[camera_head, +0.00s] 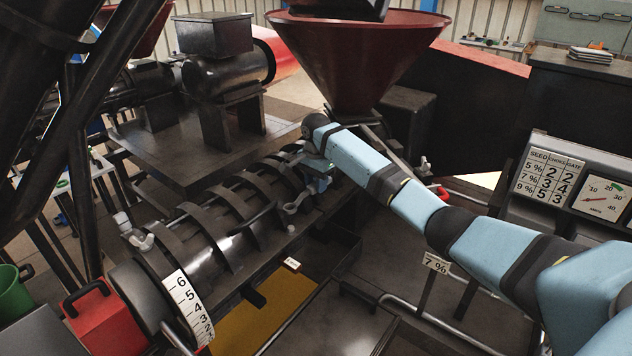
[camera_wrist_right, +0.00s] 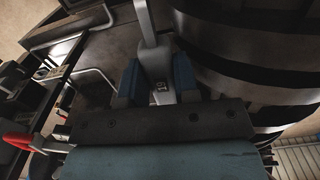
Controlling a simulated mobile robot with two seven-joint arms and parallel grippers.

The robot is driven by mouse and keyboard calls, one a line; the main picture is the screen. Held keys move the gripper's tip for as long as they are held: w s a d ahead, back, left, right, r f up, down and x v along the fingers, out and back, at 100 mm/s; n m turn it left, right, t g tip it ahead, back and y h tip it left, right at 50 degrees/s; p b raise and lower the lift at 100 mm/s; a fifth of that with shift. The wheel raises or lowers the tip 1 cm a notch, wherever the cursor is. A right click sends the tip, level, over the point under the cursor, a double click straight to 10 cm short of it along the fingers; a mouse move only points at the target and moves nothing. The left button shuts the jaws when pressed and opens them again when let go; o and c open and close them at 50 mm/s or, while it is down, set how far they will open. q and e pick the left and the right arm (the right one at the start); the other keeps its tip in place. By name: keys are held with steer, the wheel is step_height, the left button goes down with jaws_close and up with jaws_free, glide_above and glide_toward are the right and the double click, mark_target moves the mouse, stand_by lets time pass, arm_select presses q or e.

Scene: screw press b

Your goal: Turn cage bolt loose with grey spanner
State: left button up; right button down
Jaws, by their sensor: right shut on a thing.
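My right gripper (camera_head: 319,184) is shut on the grey spanner (camera_head: 297,203) beside the barred press cage (camera_head: 215,227). The spanner's open head points left and down, over the cage's near flange. In the right wrist view, the spanner (camera_wrist_right: 149,30) runs away from between my two blue fingers (camera_wrist_right: 158,80), and a number is marked on its handle. The far end of the spanner is cut off there. I cannot tell whether the spanner's head is on a cage bolt; the bolt itself is not clear. My left gripper is not in view.
A dark red hopper (camera_head: 352,60) stands behind my right arm. A numbered scale ring (camera_head: 190,308) and a wing nut (camera_head: 141,241) are at the cage's near end. A red can (camera_head: 92,318) stands at lower left. A yellow tray (camera_head: 262,312) lies below the cage. A gauge panel (camera_head: 604,197) is at right.

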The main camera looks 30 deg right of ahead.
step_height(320, 180, down, 4)
steer(key=shift+f, duration=0.1)
steer(key=s+a+m, duration=0.4)
steer(key=s+m, duration=0.8)
steer(key=m, duration=0.3)
steer(key=shift+a+f, duration=0.3)
steer(key=shift+f, duration=0.2)
stand_by(0.6)
steer(key=shift+f, duration=0.35)
steer(key=shift+f, duration=0.3)
stand_by(0.9)
steer(key=shift+f, duration=0.15)
